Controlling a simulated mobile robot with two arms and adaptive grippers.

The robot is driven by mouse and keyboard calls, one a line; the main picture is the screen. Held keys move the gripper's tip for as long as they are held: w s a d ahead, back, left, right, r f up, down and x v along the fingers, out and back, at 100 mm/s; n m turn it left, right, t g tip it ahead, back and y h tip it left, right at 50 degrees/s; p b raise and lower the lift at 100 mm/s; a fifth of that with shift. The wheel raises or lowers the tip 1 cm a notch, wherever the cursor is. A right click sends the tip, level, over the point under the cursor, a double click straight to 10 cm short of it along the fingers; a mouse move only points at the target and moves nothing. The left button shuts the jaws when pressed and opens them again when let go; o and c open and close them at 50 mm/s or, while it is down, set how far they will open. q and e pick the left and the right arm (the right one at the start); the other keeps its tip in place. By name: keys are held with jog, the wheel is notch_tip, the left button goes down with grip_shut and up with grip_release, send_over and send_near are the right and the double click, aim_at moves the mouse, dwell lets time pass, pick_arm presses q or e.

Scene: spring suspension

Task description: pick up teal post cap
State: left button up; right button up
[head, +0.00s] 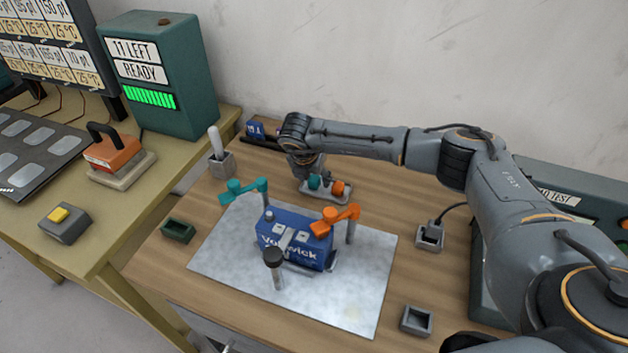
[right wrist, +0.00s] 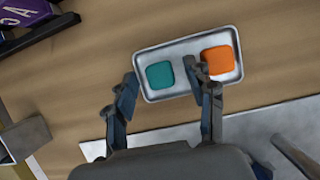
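The teal post cap (head: 314,181) sits in a small metal tray (head: 325,194) at the back of the wooden table, beside an orange cap (head: 337,187). In the right wrist view the teal cap (right wrist: 160,75) lies in the left half of the tray (right wrist: 152,96), and the orange cap (right wrist: 218,60) in the right half. My right gripper (head: 308,172) is over the tray, pointing down and open. Its fingers straddle the teal cap, one left of it and one between the two caps; contact cannot be told. My left gripper is not in view.
In front of the tray, a metal plate (head: 220,262) carries a blue block (head: 290,243) with teal (head: 243,188) and orange (head: 337,219) arms on posts and a black-topped post (head: 274,262). Small holders (head: 178,230) stand around it. A green machine (head: 160,75) is at left.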

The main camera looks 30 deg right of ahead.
jog(key=c, duration=0.8)
